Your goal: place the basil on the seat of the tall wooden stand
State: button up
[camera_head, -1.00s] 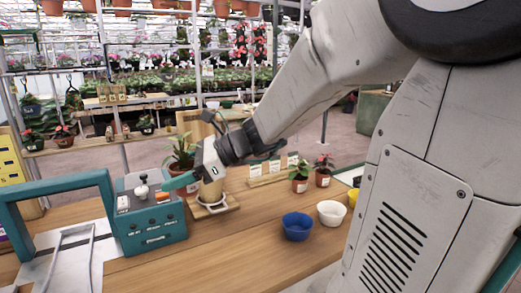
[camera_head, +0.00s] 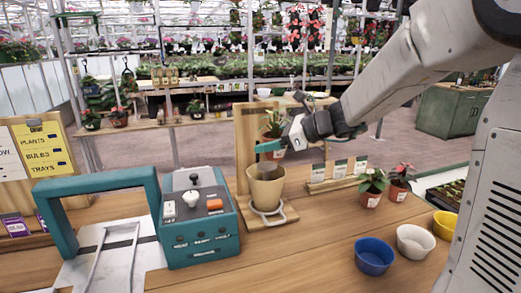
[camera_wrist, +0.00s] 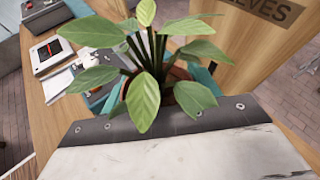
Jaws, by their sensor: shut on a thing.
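A leafy green plant, the basil (camera_head: 272,124), stands in a reddish-brown pot (camera_head: 272,154). It also fills the middle of the wrist view (camera_wrist: 150,60). My gripper (camera_head: 268,147) has its teal fingers shut on this pot and holds it up, roughly upright. The tall wooden stand (camera_head: 243,140) has an upright back board and a flat base with a pale ring. A beige tapered cup (camera_head: 266,190) stands over the ring, just below the held pot in the picture. The gap between pot and cup is hard to judge. The board (camera_wrist: 240,40) shows at the right in the wrist view.
A teal control box (camera_head: 200,225) with a handle frame stands left of the stand. Blue (camera_head: 374,256), white (camera_head: 415,242) and yellow (camera_head: 444,225) bowls are at the right. Two potted plants (camera_head: 371,187) (camera_head: 398,182) and a card rack (camera_head: 337,177) stand behind them.

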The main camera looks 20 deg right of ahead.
jog(key=w, duration=0.1)
jog(key=w+a, duration=0.1)
jog(key=w, duration=0.1)
jog(key=shift+w+f, duration=0.15)
jog(key=shift+w, duration=0.05)
jog(key=shift+w+f, duration=0.1)
jog(key=shift+f, duration=1.65)
jog(key=shift+f, duration=0.1)
jog(key=o, duration=1.1)
jog(key=shift+f, duration=0.1)
jog(key=shift+c, duration=0.2)
